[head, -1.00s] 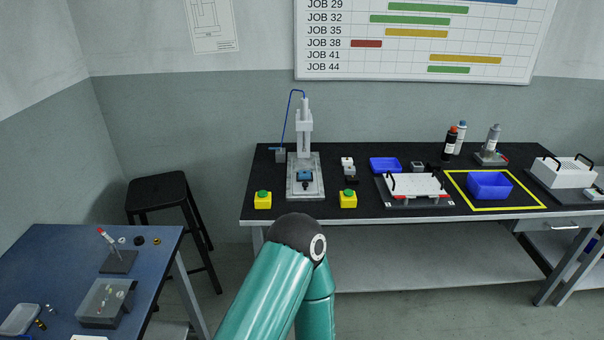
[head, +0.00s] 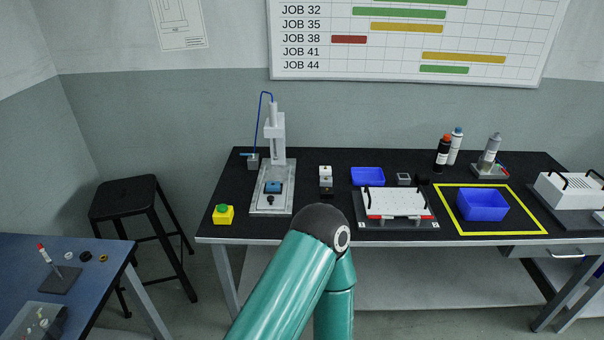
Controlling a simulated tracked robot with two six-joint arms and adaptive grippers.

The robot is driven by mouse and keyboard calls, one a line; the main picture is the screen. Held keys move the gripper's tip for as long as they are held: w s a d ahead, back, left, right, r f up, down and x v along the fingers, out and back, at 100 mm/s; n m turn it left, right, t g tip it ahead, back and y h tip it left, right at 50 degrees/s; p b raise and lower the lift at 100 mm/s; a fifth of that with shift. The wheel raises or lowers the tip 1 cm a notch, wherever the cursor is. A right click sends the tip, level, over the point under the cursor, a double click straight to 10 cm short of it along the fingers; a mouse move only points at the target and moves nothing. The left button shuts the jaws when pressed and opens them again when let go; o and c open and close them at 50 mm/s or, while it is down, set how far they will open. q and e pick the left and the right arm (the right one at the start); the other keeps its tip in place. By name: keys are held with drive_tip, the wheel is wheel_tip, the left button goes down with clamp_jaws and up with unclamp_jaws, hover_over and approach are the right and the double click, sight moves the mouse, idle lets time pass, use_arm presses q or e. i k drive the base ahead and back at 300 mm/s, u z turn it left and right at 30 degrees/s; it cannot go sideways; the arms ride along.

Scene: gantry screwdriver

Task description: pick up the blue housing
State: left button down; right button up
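The blue housing (head: 273,187) is a small blue block sitting on the grey base plate (head: 284,203) of the gantry screwdriver (head: 274,140), on the black-topped bench. It is in plain view, with nothing of mine touching it. One of my teal arms rises from the bottom middle, its dark elbow joint in front of the bench's front edge, to the right of the housing. Neither of my grippers is in view.
A yellow box with a green button (head: 223,214) stands left of the screwdriver. Right of it are a blue tray (head: 368,176), a white perforated plate (head: 397,202) and a blue bin (head: 483,204) inside a yellow outline. A black stool (head: 124,198) and blue table (head: 58,275) are at left.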

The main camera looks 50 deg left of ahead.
sight(271, 186)
drive_tip(key=z, duration=0.3)
drive_tip(key=i, duration=0.7)
drive_tip(key=u, duration=3)
drive_tip(key=i, duration=1)
drive_tip(key=z, duration=0.15)
drive_tip(key=k, duration=0.9)
drive_tip(key=u, duration=0.2)
drive_tip(key=i, duration=0.6)
